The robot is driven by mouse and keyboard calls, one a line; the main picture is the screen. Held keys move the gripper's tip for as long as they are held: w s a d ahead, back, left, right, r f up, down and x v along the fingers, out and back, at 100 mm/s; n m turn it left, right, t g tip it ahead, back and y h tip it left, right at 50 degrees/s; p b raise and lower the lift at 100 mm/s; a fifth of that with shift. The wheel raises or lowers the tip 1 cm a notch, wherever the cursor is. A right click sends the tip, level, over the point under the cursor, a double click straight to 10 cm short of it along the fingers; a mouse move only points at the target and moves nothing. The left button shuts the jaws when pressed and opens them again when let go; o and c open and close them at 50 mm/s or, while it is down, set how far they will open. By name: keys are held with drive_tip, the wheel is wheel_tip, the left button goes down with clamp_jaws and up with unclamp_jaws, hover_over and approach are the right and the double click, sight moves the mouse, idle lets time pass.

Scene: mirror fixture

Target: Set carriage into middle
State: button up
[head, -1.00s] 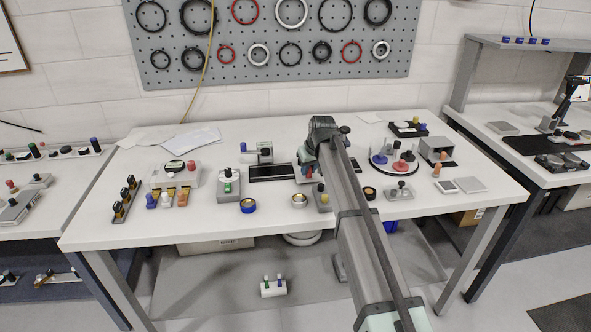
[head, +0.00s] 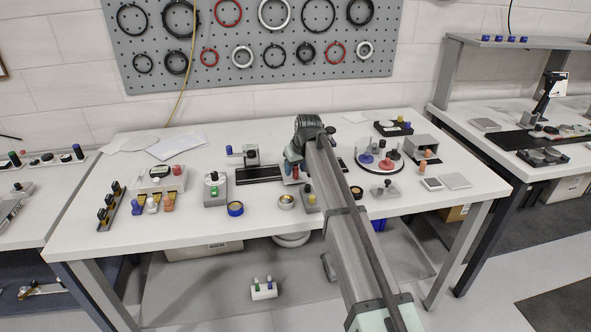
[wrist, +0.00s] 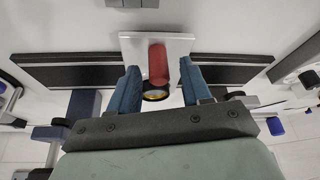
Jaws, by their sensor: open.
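The carriage (wrist: 130,42) is a pale plate with a red cylindrical handle (wrist: 158,62), sitting across a dark rail (wrist: 75,70) in the wrist view. Rail shows on both sides of it. My gripper (wrist: 158,73) is open, with one blue finger on each side of the red handle. I see a gap beside each finger; contact is not visible. A dark ring with a yellowish face shows at the handle's near end. In the head view the rail (head: 258,174) runs left from my gripper (head: 291,166), and my arm hides much of the carriage and the rail's right part.
On the table (head: 270,235), a grey block with a green part (head: 215,190), a blue ring (head: 235,209) and a brass ring (head: 286,201) stand in front of the rail. A round turntable with knobs (head: 380,162) is to the right. A lever fixture (head: 245,154) stands behind the rail.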

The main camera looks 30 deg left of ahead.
drive_tip(key=v, duration=1.3)
drive_tip(key=shift+w, duration=0.1)
